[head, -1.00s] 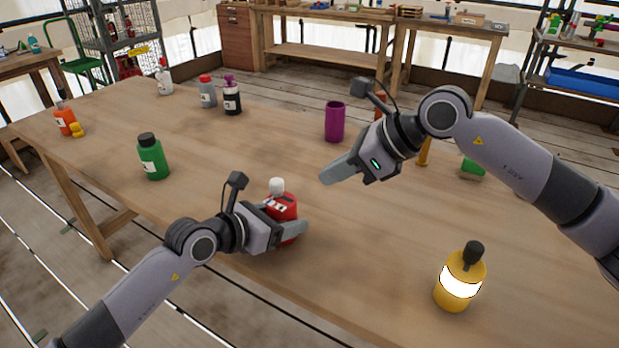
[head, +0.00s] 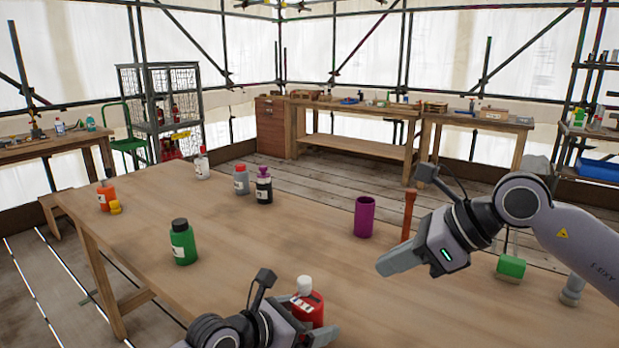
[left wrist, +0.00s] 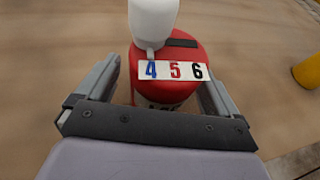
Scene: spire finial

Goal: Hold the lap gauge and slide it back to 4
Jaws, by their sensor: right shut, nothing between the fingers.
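The lap gauge is a red body with a white knob, near the table's front edge in the head view (head: 309,308). In the left wrist view, the red body (left wrist: 183,53) carries a white strip (left wrist: 163,71) with a blue 4, a red 5 and a black 6. The white knob (left wrist: 153,20) stands at the strip's left end, its narrow lower part just above the 4. My left gripper (left wrist: 163,85) has its fingers on both sides of the red body; a gap shows at the left finger. My right gripper (head: 382,268) is shut and empty above the table.
A green bottle (head: 183,243) stands left of the gauge. A purple cup (head: 364,217), a brown upright piece (head: 408,214) and a green block (head: 511,268) are beyond or beside my right gripper. Several other bottles stand farther back. The middle of the table is clear.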

